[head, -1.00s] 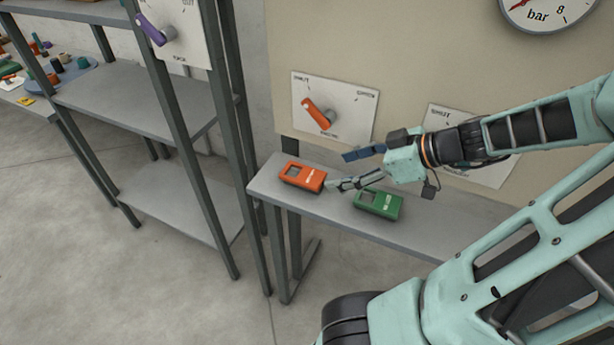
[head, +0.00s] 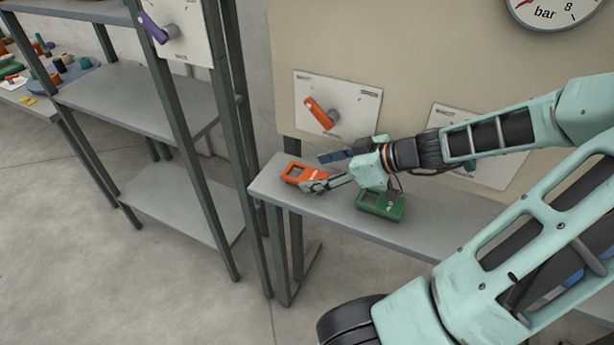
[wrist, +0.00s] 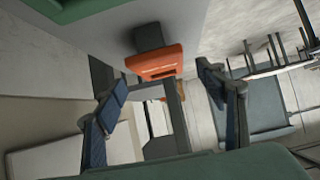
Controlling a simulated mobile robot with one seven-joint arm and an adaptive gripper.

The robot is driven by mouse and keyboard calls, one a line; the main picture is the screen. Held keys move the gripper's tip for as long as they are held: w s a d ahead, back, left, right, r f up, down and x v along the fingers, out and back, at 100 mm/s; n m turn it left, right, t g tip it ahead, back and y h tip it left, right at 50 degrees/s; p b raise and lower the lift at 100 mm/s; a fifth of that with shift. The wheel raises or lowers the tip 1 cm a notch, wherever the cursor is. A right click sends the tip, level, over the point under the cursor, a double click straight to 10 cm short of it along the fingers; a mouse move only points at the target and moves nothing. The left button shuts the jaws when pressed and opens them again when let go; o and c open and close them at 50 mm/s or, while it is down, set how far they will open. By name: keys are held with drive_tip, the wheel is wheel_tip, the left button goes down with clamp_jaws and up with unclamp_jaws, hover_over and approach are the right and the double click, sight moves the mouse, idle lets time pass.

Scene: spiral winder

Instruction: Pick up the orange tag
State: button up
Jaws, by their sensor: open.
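The orange tag (head: 298,173) lies on the narrow grey shelf near its left end. In the wrist view the orange tag (wrist: 158,64) shows beyond and between the open fingers, a little above the line joining their tips. My gripper (head: 318,172) is open and empty, its fingers pointing left toward the tag. One finger is at the tag's right front edge in the head view and hides part of it; I cannot tell whether they touch. In the wrist view the two blue-padded fingers (wrist: 162,92) stand wide apart.
A green tag (head: 381,206) lies on the grey shelf (head: 440,232) to the right, just below my gripper. Behind the shelf is a panel with an orange lever (head: 321,114). A grey rack (head: 140,100) stands to the left, with a purple lever (head: 158,30) on a plate.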

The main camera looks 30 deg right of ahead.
drive_tip(key=shift+x, duration=0.85)
drive_tip(key=c, duration=1.2)
drive_tip(key=shift+r, duration=0.25)
drive_tip(key=shift+c, duration=0.2)
drive_tip(key=shift+r, duration=0.25)
wheel_tip(320, 180, up, 2)
drive_tip(key=shift+d+r, duration=0.1)
drive_tip(key=s+a+r+p, duration=0.2)
drive_tip(key=s+r+p, duration=0.5)
drive_tip(key=s+r, duration=0.3)
drive_tip(key=s, duration=0.4)
drive_tip(key=shift+a, duration=0.3)
